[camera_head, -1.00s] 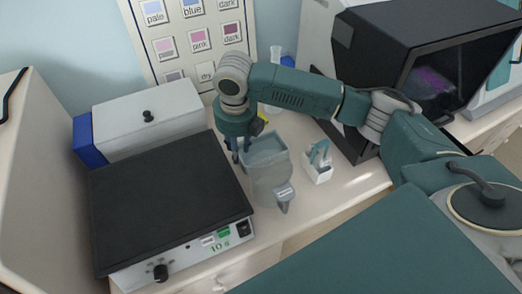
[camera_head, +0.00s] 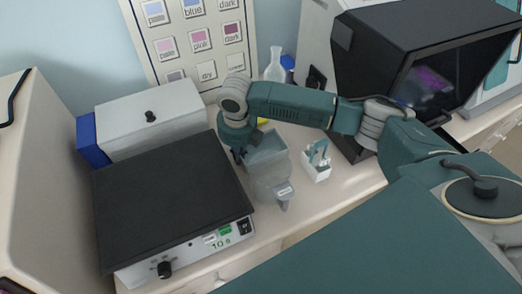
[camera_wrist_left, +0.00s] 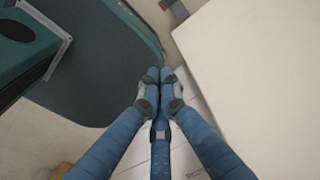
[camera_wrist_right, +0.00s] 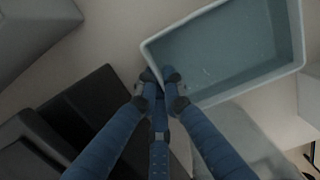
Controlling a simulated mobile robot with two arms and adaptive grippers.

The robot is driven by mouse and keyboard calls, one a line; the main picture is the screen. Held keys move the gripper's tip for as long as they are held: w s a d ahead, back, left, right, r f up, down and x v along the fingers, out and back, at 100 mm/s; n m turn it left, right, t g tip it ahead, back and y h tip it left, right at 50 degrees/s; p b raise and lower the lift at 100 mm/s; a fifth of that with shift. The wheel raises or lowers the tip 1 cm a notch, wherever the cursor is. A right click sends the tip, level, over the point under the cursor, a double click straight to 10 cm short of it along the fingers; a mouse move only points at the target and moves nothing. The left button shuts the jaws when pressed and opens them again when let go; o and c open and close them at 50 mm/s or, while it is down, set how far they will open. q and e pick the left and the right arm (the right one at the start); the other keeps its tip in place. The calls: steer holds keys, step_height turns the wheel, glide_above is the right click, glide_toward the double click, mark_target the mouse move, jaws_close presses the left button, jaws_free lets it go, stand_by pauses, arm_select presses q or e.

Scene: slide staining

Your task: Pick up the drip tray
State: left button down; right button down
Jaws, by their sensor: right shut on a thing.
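In the right wrist view the fingers (camera_wrist_right: 160,76) are shut on the rim near a corner of the drip tray (camera_wrist_right: 225,52). My left gripper (camera_wrist_left: 160,76) shows only in the left wrist view, fingertips together, holding nothing visible.
A black-topped device (camera_head: 165,195) with a front knob stands close left. A small white holder (camera_head: 317,168) is close right. A white lidded box (camera_head: 150,118) and a flask (camera_head: 275,66) are behind. A large dark hood (camera_head: 400,80) stands at the right.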

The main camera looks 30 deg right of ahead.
steer(key=shift+w+r, duration=0.1)
steer(key=shift+r, duration=0.05)
step_height(320, 180, up, 20)
steer(key=b, duration=0.4)
stand_by(0.7)
